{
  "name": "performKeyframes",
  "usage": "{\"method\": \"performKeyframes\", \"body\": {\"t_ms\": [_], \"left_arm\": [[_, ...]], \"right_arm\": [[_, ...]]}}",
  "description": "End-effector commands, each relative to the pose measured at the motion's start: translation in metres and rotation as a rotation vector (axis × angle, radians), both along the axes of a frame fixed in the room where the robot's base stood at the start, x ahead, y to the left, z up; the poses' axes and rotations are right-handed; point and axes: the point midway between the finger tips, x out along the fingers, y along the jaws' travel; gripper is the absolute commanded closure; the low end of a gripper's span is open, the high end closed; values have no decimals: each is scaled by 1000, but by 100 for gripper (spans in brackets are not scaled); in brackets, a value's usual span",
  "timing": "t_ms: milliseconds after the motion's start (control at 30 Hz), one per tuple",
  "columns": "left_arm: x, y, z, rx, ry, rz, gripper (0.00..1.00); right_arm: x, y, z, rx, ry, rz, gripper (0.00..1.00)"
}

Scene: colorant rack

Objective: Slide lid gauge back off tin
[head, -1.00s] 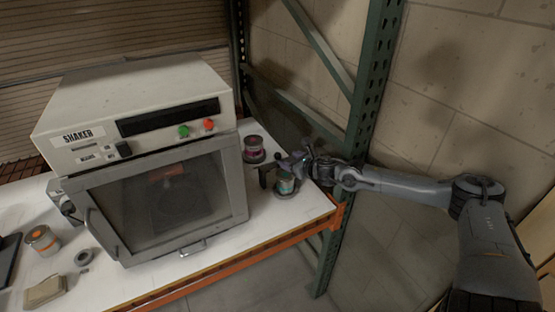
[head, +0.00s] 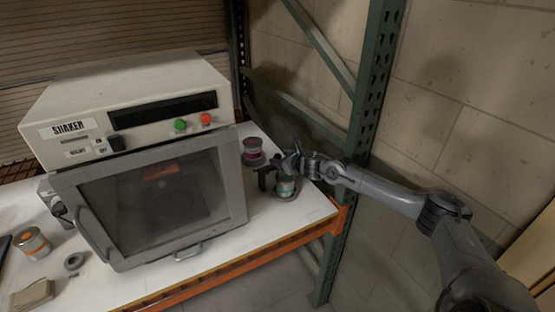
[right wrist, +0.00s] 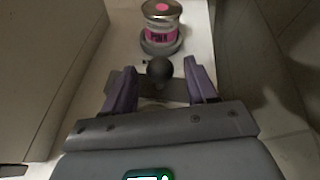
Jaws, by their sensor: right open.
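A tin with a teal label (head: 286,188) stands on a dark round base near the right end of the white bench. The lid gauge (head: 264,177) shows as a dark piece at the tin's left side. In the right wrist view it appears as a dark plate with a round black knob (right wrist: 159,70). My right gripper (head: 289,163) is over the tin. Its purple fingers (right wrist: 161,90) are open, one on each side of the knob, with gaps visible. The tin's lid is hidden under the gripper and gauge. My left gripper is not in view.
A pink-labelled tin (head: 252,146) stands behind on its own dark base, also in the right wrist view (right wrist: 161,27). The large shaker (head: 150,170) fills the bench to the left. A green rack post (head: 372,100) and wall stand close on the right.

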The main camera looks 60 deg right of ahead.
Motion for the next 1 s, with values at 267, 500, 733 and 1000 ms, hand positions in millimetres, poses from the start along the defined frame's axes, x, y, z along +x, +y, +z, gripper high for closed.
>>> {"method": "performKeyframes", "body": {"t_ms": [267,500,733,1000], "left_arm": [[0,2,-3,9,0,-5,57],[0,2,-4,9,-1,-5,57],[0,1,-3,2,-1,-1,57],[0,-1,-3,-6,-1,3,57]], "right_arm": [[16,-8,-7,2,-2,-4,43],[23,-9,-10,1,0,0,43],[24,-10,-11,-1,1,0,43],[24,-9,-10,0,0,0,66]]}}
